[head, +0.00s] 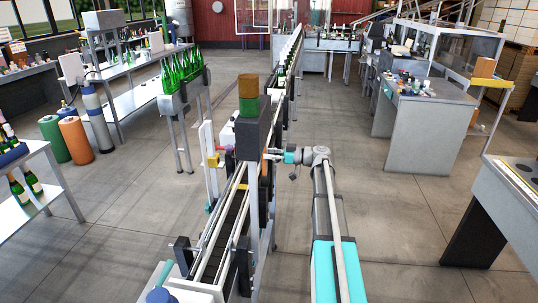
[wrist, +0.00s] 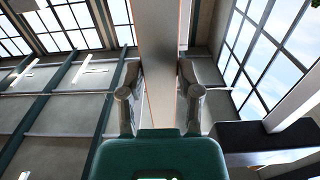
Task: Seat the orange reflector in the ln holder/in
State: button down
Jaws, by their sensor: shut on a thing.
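My gripper (head: 272,155) is at the right side of the conveyor line, just beside a dark upright housing (head: 248,140). In the wrist view my gripper (wrist: 160,85) has its two fingers closed on the sides of a long flat grey piece (wrist: 158,45) with thin orange edges, which looks like the back of the orange reflector. A small orange patch (head: 265,170) shows by the gripper in the head view, partly behind the housing's post. The holder is not clearly visible, so I cannot tell whether the reflector touches it.
The conveyor (head: 232,215) runs away from me with green bottles farther up. An orange and green signal light (head: 248,95) tops the housing. A dark box-like beam (wrist: 265,135) is at the wrist view's right. Open floor (head: 400,215) lies right of my arm.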

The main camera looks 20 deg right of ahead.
jog(key=shift+c, duration=1)
grip_release()
jog(key=v, duration=1.2)
dwell(0.6)
